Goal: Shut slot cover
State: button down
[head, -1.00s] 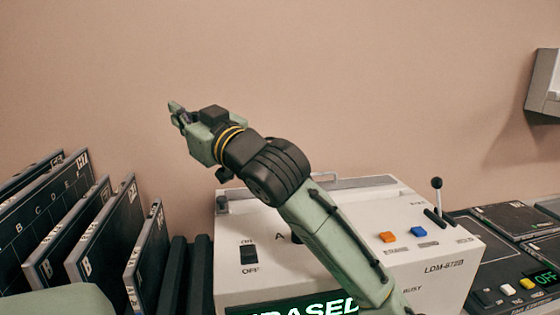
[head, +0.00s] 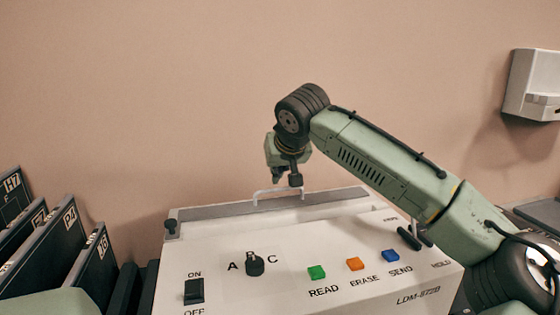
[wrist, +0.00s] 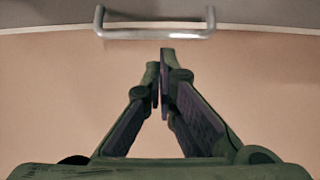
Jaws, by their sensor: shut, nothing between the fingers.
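The slot cover (head: 225,211) is a long grey strip along the back top edge of the white machine (head: 215,250). A pale bar handle (head: 278,191) stands up from it. I cannot tell how far the cover is open. My gripper (head: 287,180) hangs just above the handle, fingers down and closed with nothing between them. In the wrist view the silver handle (wrist: 152,34) spans the top beside a grey surface, and my closed fingertips (wrist: 160,58) lie just below it in the picture, seemingly not touching it.
The machine's top carries a power switch (head: 194,291), an A-B-C knob (head: 254,265) and green, orange and blue buttons (head: 355,264). Upright dark plates (head: 58,245) stand at left. A wall box (head: 532,85) hangs at right. Air above the machine's left side is free.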

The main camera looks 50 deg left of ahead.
aim_at(276, 201)
jog(key=shift+x, duration=1.8)
jog(key=shift+s+d+f, duration=0.15)
jog(key=shift+s+d, duration=0.05)
jog(key=shift+d, duration=0.1)
jog(key=s+d+b, duration=0.1)
jog(key=s+d, duration=0.2)
jog(key=d, duration=0.3)
jog(key=shift+b, duration=0.3)
jog(key=shift+s+d, duration=0.1)
